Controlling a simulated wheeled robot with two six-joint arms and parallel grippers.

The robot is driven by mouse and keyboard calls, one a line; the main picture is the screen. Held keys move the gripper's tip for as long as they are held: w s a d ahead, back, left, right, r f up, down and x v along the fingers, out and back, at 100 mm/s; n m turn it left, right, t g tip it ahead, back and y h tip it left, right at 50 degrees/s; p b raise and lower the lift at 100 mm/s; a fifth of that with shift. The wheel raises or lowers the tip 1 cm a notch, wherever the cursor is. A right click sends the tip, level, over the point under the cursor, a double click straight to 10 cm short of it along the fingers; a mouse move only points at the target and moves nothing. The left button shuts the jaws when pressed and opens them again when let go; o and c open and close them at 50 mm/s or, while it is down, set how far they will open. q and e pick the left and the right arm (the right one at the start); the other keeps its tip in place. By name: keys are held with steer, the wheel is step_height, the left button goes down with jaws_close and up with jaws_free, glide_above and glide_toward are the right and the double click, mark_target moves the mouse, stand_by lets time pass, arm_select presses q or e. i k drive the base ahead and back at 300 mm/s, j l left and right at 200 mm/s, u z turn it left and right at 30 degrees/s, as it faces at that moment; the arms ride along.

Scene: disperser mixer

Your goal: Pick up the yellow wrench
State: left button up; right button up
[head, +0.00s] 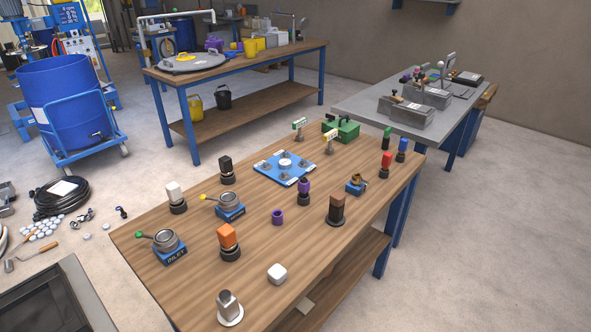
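I cannot make out a clear yellow wrench in the head view. A small yellow-and-white piece (331,133) stands on a dark post near the back of the near wooden table (185,280). It is too small to tell whether it is a wrench. A round grey fitting on a blue base (229,204), with a yellow-tipped lever, sits on the table's left half. Neither of my grippers is in view.
The table also holds a blue plate (284,167), a green box (341,128), a grey fitting marked INLET (168,246), an orange-topped piece (228,240) and a white block (277,273). A grey table (360,105) stands behind right. Open floor lies right.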

mark_target(328, 138)
steer(key=i+l+u, duration=0.1)
steer(key=l+u, duration=0.2)
steer(key=l, duration=0.45)
steer(key=l+u, duration=0.35)
steer(key=l, duration=0.4)
steer(key=i, duration=0.05)
